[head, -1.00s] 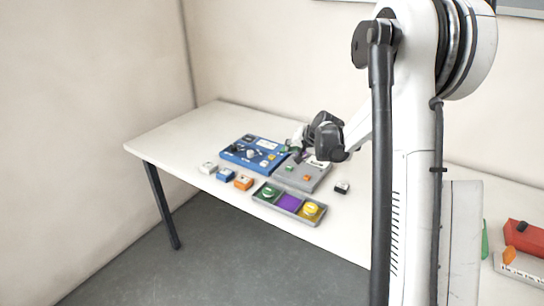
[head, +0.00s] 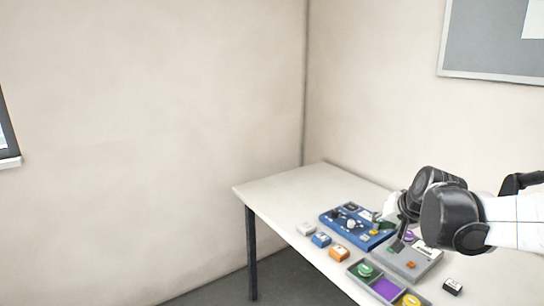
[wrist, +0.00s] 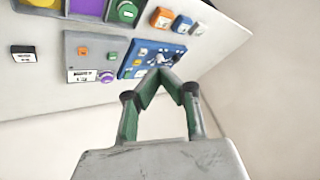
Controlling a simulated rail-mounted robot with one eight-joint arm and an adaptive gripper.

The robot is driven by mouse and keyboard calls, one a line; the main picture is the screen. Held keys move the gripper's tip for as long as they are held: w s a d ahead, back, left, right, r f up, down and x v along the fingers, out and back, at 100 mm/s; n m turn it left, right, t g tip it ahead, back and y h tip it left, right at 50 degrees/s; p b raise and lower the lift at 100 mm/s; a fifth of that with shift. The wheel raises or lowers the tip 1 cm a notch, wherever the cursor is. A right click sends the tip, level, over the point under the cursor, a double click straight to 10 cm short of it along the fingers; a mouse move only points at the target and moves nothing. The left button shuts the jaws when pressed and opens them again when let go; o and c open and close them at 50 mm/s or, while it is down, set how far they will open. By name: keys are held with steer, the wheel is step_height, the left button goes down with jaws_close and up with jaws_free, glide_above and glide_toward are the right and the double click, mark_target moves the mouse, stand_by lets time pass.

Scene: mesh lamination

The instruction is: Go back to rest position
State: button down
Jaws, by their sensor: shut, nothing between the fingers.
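My gripper (wrist: 161,74) is shut and empty in the wrist view, its two green-and-grey fingers meeting at the tips. In that view the tips appear over the lower edge of the blue panel (wrist: 128,69). In the head view my arm reaches in from the right, with its black wrist joint above the table (head: 268,193). The fingers are small and partly hidden there, near the blue panel (head: 336,218) and the grey panel (head: 427,262). Whether they touch a panel is unclear.
A tray with green, purple and yellow compartments (head: 352,272) lies at the front. White (head: 306,229), blue (head: 321,240) and orange (head: 339,253) blocks stand in a row. A black block (head: 453,286) sits at the right. The table's far left end is clear.

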steer(key=s+a+n, duration=0.2)
steer(key=s+a, duration=0.2)
steer(key=s, duration=0.9)
steer(key=s+a+n+h, duration=0.1)
steer(key=s+a, duration=0.3)
steer(key=s, duration=0.9)
steer(key=shift+a+f+n+g, duration=0.35)
steer(key=shift+f+n+g, duration=0.05)
steer(key=shift+f+n, duration=0.1)
steer(key=shift+w, duration=0.1)
